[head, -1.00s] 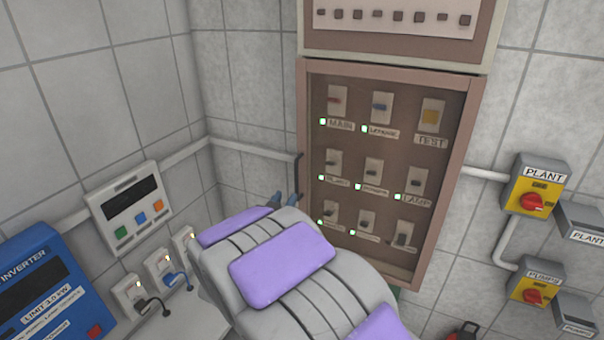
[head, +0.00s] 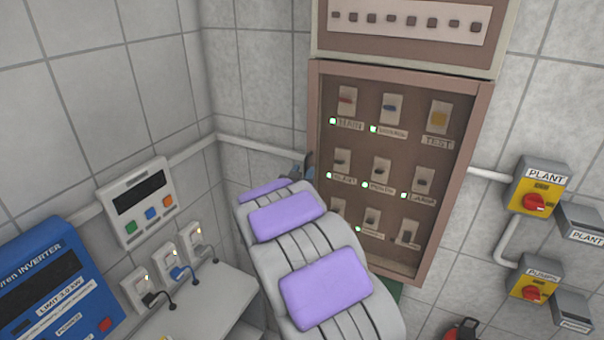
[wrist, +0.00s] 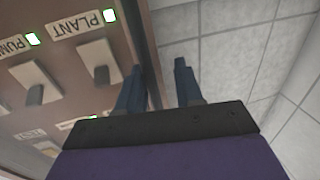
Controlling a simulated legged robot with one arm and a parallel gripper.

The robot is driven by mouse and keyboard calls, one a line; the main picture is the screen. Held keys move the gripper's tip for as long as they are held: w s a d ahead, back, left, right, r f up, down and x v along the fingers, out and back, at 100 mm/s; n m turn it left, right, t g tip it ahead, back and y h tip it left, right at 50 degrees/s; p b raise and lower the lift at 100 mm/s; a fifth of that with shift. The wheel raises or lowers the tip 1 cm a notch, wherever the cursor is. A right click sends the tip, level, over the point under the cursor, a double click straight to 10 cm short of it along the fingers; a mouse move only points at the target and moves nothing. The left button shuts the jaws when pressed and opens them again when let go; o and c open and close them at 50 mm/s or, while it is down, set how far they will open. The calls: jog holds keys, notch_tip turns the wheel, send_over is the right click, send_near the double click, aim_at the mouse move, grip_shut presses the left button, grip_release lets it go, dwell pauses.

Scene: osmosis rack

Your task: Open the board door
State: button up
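The board door (head: 398,68) is a brown frame with a see-through front over several labelled switches in the head view, and it looks shut. Its dark upright handle (head: 309,163) is on the left edge. My gripper (head: 298,172) is at this handle, partly hidden behind my purple-padded arm. In the wrist view my gripper (wrist: 158,72) has its two blue-grey fingers apart. The door's edge (wrist: 140,45) runs down to the gap between them, with the left finger in front of the panel side. I cannot tell whether the fingers touch the handle.
Yellow switch boxes labelled PLANT (head: 537,187) and PUMPS (head: 535,284) are on the wall at right. A blue inverter (head: 48,283), a white controller (head: 138,203) and sockets (head: 170,264) are at left.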

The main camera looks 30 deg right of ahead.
jog(key=shift+d, duration=0.25)
jog(key=shift+c, duration=0.3)
jog(key=shift+d, duration=0.45)
jog(key=c, duration=0.3)
jog(key=shift+a, duration=0.1)
grip_shut()
jog(key=shift+a, duration=0.1)
jog(key=shift+f, duration=0.1)
